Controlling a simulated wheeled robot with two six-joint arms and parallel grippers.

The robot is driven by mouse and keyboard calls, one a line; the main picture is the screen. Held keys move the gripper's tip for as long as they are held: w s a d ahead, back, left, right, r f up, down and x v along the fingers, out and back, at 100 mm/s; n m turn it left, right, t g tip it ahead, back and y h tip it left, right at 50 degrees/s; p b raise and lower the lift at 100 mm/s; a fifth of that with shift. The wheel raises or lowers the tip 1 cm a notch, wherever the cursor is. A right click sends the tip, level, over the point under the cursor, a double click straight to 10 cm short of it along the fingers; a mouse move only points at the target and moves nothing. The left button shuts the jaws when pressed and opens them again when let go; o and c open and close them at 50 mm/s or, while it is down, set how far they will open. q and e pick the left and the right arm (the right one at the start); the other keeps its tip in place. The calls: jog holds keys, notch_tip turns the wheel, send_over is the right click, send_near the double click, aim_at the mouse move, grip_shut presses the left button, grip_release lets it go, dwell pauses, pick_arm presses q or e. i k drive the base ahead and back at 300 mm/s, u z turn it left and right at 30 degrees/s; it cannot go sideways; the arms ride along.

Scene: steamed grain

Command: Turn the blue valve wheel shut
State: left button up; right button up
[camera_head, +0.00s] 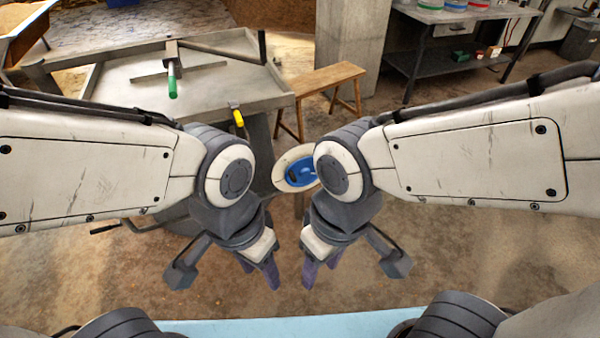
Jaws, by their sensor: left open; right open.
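A blue round thing (301,171) with a dark part in it sits on a pale round top (282,181), beyond my arms in the middle of the view. My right arm hides its right side, and I cannot tell whether it is the valve wheel. No other wheel shape is clear. My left gripper (260,272) is open and empty, pointing down over the floor, nearer to me than the blue thing. My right gripper (321,273) is also open and empty, close beside the left one. Neither gripper touches anything.
A wooden bench (328,77) stands behind the blue thing. A dark shelf (440,62) is at the back right. The floor (470,240) at right is clear.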

aim_at(302, 171)
jog(key=z, duration=0.15)
jog(key=i, duration=0.9)
jog(key=u, duration=0.15)
